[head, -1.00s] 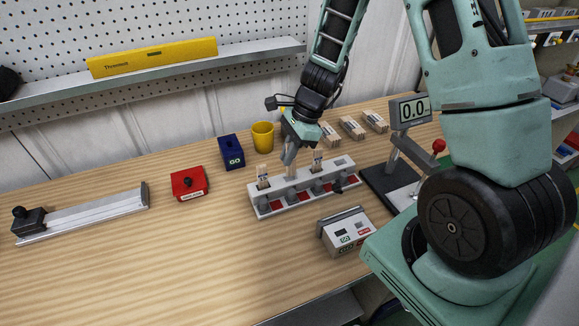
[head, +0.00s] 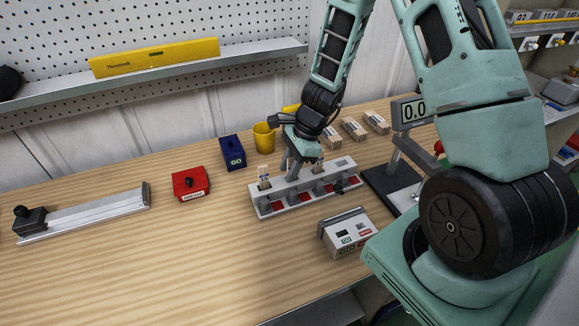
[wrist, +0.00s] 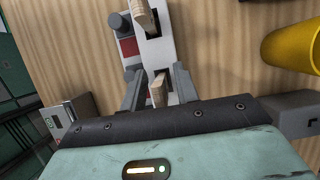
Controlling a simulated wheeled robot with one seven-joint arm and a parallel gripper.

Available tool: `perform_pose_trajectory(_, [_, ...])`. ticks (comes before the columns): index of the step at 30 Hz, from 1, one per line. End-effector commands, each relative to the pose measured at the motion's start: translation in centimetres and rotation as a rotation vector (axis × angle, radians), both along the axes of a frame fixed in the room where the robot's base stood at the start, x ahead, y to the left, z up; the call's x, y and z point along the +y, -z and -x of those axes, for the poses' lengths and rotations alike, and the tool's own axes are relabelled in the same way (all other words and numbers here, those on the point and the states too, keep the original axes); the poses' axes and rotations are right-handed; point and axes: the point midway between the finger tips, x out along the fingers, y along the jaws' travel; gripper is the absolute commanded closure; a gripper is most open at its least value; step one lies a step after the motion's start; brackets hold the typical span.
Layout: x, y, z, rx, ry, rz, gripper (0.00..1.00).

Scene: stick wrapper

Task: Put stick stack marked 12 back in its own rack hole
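The white rack (head: 263,208) stands mid-table, with red patches and grey knobs along its front. My gripper (head: 289,176) is low over its middle-left part. In the wrist view, a pale wooden stick stack (wrist: 158,90) stands at a rack hole between my two fingers (wrist: 158,92); the fingers look apart, with gaps beside the stack. Its number is not readable, so I cannot confirm it is 12. Another stack (wrist: 144,16) stands in a neighbouring hole. A labelled stack (head: 264,181) stands in the rack's left end. Its right-hand part is partly hidden by my gripper.
A yellow cup (head: 263,137), blue box (head: 232,152) and red box (head: 190,183) stand left of and behind the rack. Several wooden bundles (head: 353,129) lie behind it. A grey-white box (head: 345,232) is in front; a display stand (head: 409,111) is right.

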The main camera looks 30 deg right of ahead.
Motion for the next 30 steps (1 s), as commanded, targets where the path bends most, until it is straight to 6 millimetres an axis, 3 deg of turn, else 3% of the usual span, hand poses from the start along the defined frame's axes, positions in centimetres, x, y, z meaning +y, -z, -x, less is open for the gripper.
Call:
perform_pose_trajectory(8, [-0.3, -1.1, -0.1, -0.004, 0.001, 0.002, 0.69])
perform_pose_trajectory(18, [-2.9, -7.5, 0.5, -0.006, 0.000, 0.002, 0.69])
perform_pose_trajectory(24, [-4.0, -10.3, 0.7, -0.004, 0.000, 0.001, 0.69])
perform_pose_trajectory(28, [-4.2, -11.2, 0.9, -0.003, -0.011, 0.001, 0.69])
perform_pose_trajectory(30, [-3.1, -11.8, 1.2, -0.017, -0.071, 0.005, 0.69])
